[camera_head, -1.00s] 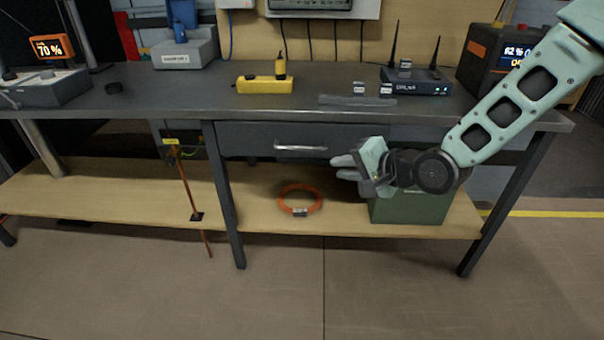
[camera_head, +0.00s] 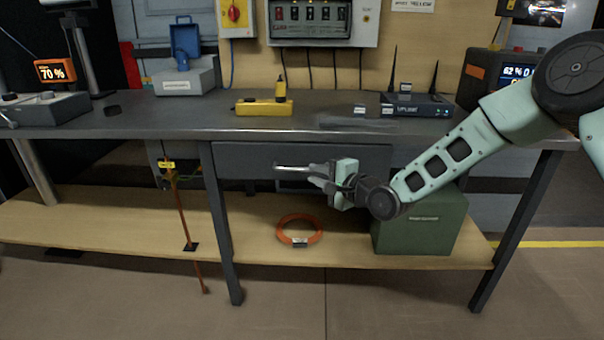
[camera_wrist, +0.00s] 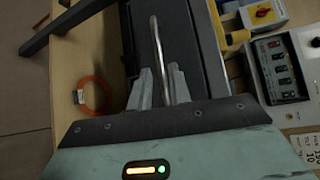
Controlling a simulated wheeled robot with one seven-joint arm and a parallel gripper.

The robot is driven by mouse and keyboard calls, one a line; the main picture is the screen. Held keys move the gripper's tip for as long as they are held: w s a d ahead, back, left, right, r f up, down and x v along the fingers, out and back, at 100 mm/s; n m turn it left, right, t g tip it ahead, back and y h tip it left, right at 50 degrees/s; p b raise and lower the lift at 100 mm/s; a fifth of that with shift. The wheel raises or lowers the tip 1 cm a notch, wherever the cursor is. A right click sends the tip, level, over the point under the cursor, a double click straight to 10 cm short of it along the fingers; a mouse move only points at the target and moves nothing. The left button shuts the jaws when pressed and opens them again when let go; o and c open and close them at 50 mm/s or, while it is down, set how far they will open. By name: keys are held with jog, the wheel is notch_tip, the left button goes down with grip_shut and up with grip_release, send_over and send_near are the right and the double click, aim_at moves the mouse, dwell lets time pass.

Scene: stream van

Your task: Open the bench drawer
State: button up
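The bench drawer (camera_head: 240,158) is a dark grey front under the bench top, and it looks shut. Its silver bar handle (camera_head: 291,167) is level in the head view. In the wrist view the handle (camera_wrist: 157,45) runs lengthwise between the two grey fingers. My gripper (camera_head: 316,176) is at the right end of the handle. In the wrist view my gripper (camera_wrist: 160,84) is open, with gaps visible beside the bar. Part of the drawer front behind my gripper is hidden.
The dark bench top (camera_head: 210,122) overhangs the drawer. Below, the wooden shelf (camera_head: 120,225) holds an orange ring (camera_head: 300,238) and a green box (camera_head: 425,225) under my arm. An orange cable (camera_head: 182,205) hangs left of the bench leg (camera_head: 222,220). The floor in front is clear.

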aim_at(303, 170)
jog(key=b+x, duration=0.1)
jog(key=x, duration=0.5)
grip_shut()
